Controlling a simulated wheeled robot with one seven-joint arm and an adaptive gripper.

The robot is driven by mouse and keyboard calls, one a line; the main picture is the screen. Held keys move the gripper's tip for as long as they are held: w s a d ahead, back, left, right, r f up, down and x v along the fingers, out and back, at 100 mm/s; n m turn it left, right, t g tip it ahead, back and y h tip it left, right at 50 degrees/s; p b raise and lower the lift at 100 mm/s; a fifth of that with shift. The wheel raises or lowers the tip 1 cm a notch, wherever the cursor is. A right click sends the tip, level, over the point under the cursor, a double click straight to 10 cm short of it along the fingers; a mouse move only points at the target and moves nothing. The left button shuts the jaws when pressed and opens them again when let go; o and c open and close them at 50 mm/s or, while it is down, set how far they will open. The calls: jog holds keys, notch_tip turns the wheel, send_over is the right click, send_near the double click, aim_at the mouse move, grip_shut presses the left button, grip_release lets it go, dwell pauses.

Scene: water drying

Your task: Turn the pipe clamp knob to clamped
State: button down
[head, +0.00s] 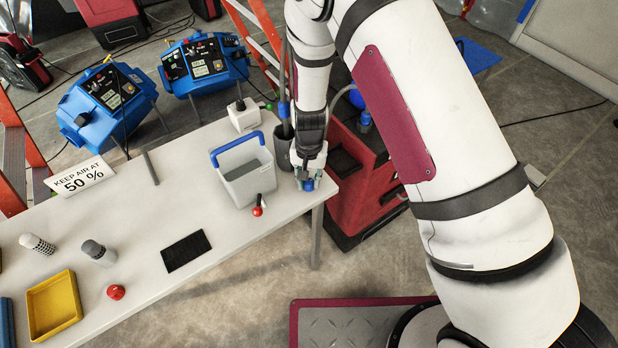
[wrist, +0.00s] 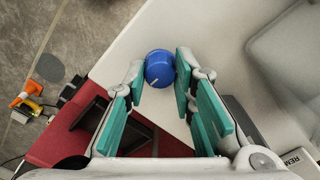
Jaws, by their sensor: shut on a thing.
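The pipe clamp knob is a round blue knob (wrist: 160,68) with a pale line mark on its face, near the corner of the white table. In the head view the blue knob (head: 308,184) shows small at the table's right end, just under my gripper (head: 307,178). In the wrist view my gripper (wrist: 160,75) has its teal-padded fingers on either side of the knob, shut on it. The mark on the knob runs diagonally. The clamp and pipe under the knob are hidden.
A grey bin with a blue handle (head: 245,170) stands left of my gripper, with a red-tipped valve (head: 258,209) before it. A dark cup (head: 283,145) stands close behind. A red cabinet (head: 360,185) is right of the table.

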aim_at(309, 181)
jog(key=c, duration=1.3)
grip_release()
jog(key=shift+c, duration=0.2)
jog(key=shift+r, duration=0.1)
notch_tip(309, 181, up, 12)
